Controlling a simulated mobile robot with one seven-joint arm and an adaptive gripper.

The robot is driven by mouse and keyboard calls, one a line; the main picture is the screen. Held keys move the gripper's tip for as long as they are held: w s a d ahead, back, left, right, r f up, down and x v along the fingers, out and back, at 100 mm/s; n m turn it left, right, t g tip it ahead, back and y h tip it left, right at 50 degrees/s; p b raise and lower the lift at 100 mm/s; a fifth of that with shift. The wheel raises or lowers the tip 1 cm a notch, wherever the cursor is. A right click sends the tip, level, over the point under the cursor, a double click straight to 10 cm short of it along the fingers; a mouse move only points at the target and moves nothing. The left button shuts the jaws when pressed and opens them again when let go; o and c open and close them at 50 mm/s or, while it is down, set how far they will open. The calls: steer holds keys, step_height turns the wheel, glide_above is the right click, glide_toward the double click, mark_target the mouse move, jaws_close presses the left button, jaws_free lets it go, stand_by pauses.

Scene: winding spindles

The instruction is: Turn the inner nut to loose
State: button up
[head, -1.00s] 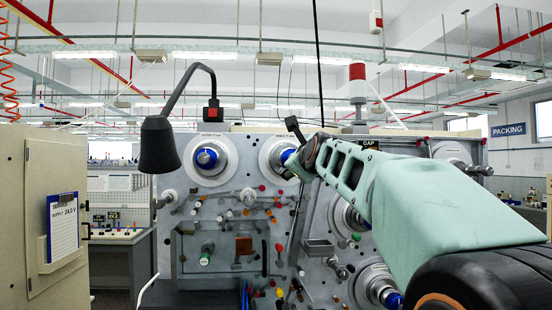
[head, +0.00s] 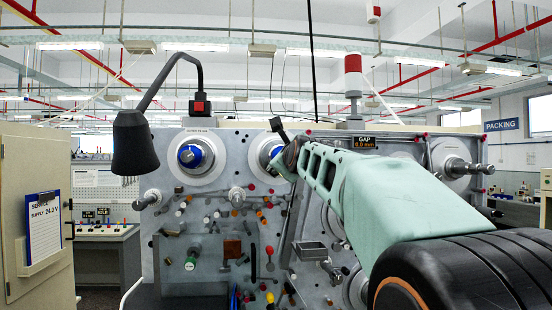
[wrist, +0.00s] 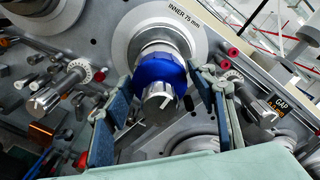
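The inner spindle (wrist: 160,100) sticks out of the machine panel under the label "INNER 75 mm". A blue nut (wrist: 157,69) sits on it, behind its metal end. In the wrist view my gripper (wrist: 160,86) has one dark-padded finger on each side of the nut and spindle end. The fingers are apart; the right tip lies close to the nut's edge, and I cannot tell whether either touches. In the head view my gripper (head: 284,160) is at the right upper spindle (head: 262,154) and hides part of its nut.
A second upper spindle with a blue nut (head: 190,156) stands to the left. A black lamp (head: 134,142) hangs before the panel. Rollers and knobs crowd below; a metal roller (wrist: 250,105) is right of my fingers. The gap display (head: 365,143) reads 0.0 mm.

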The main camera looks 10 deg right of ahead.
steer(key=c, duration=0.8)
steer(key=shift+n, duration=0.4)
steer(key=n+b, duration=0.1)
steer(key=n, duration=0.3)
steer(key=shift+n, duration=0.4)
steer(key=n+b, duration=0.1)
steer(key=n, duration=0.4)
steer(key=shift+b, duration=0.3)
steer(key=n+b, duration=0.1)
steer(key=n, duration=0.6)
steer(key=shift+r, duration=0.1)
steer(key=n+b, duration=0.1)
steer(key=n, duration=0.5)
steer(key=shift+n, duration=0.3)
